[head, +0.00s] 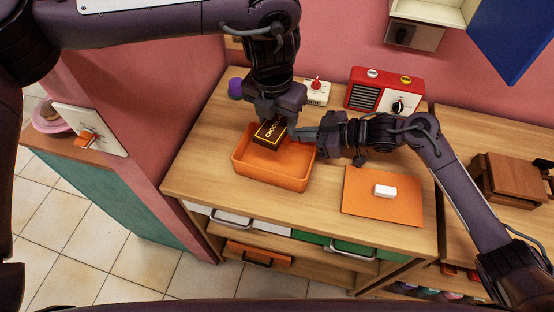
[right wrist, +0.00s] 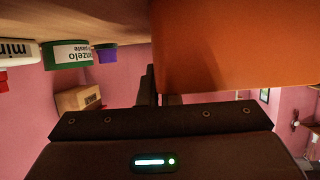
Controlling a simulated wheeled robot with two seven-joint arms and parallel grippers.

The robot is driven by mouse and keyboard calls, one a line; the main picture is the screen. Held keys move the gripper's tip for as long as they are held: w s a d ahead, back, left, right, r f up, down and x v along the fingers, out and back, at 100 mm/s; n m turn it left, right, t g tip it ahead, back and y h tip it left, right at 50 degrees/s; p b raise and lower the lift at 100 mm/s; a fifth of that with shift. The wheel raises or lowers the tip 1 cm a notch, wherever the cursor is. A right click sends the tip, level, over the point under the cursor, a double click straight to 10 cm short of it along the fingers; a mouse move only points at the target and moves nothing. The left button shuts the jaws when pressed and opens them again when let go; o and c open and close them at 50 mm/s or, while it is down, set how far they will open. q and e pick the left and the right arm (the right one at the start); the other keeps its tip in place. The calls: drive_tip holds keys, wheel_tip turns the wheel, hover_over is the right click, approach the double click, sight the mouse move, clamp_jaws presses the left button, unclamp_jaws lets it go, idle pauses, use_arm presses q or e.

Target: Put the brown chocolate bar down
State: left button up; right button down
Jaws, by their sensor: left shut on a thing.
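The brown chocolate bar (head: 268,134) has gold lettering and hangs in my left gripper (head: 277,119), which is shut on its upper part. The bar is tilted over the back part of the orange tray (head: 272,178); I cannot tell whether it touches the tray. My right gripper (head: 303,133) is at the tray's back right corner, close to the left gripper. In the right wrist view an orange surface (right wrist: 235,45) fills the upper right, right beside the dark fingers (right wrist: 152,86). Whether the right fingers grip the tray wall is unclear.
An orange mat (head: 365,207) with a white block (head: 385,191) lies to the right on the wooden counter. A red radio (head: 383,91), a white device with a red knob (head: 316,92) and a purple tub (head: 236,89) stand behind. Bare counter lies left of the tray.

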sight(274, 159)
use_arm(q)
drive_tip(key=n, duration=0.2)
drive_tip(key=f+n, duration=0.1)
drive_tip(key=n, duration=0.3)
drive_tip(key=shift+a+f+y, duration=0.1)
drive_tip(key=shift+f+y, duration=0.15)
drive_tip(key=shift+y, duration=0.05)
drive_tip(key=n, duration=0.2)
drive_tip(key=f+n, duration=0.1)
drive_tip(key=n, duration=0.1)
drive_tip(key=shift+w+a+n+y, duration=0.1)
drive_tip(key=shift+n+y, duration=0.2)
wheel_tip(274, 159, down, 10)
drive_tip(key=shift+r, duration=0.1)
drive_tip(key=o, duration=0.7)
drive_tip(key=shift+o, duration=0.2)
drive_tip(key=r, duration=0.4)
drive_tip(key=s+r, duration=0.1)
drive_tip(key=r, duration=0.7)
drive_tip(key=shift+s+d, duration=0.2)
drive_tip(key=shift+d, duration=0.15)
